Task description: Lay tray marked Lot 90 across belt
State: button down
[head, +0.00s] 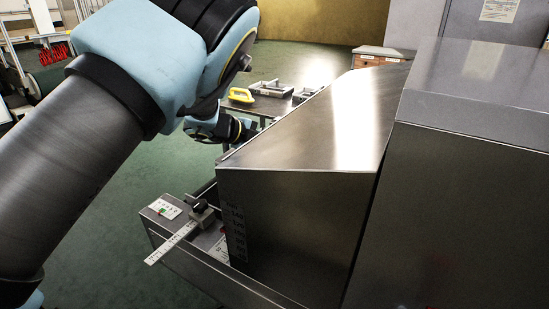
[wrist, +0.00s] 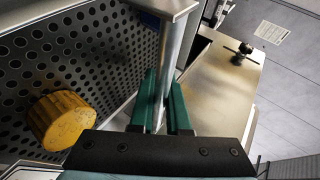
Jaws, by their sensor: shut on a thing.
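In the wrist view my gripper (wrist: 165,92) has its two green fingers shut on a metal bar (wrist: 177,48) that rises to a flat metal end piece. A perforated metal panel (wrist: 88,60) with a raised rim fills the left of that view, beside the bar. Whether the bar belongs to this panel I cannot tell. A yellow ribbed round block (wrist: 62,120) sits against the panel. No Lot 90 mark is readable. In the head view my arm reaches behind the metal hood, and my fingers and what they hold are hidden. The belt cannot be made out.
The sloped steel hood (head: 300,200) stands close to my arm. A metal ledge (head: 190,255) with a ruler (head: 175,240) and black knob (head: 201,208) juts out at its left. A table behind holds a yellow object (head: 241,96) and grey frames (head: 269,87). Green floor is open at left.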

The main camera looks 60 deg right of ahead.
jog(key=shift+f, duration=0.8)
jog(key=shift+s+f+p, duration=0.2)
jog(key=shift+f+p, duration=0.15)
jog(key=shift+f, duration=0.45)
jog(key=shift+s+f+p, duration=0.2)
jog(key=shift+f+p, duration=0.15)
jog(key=shift+f, duration=0.4)
jog(key=c, duration=1.4)
grip_release()
jog(key=shift+f, duration=0.2)
jog(key=o, duration=0.5)
jog(key=b+v, duration=0.2)
jog(key=v, duration=1)
jog(key=shift+r, duration=0.1)
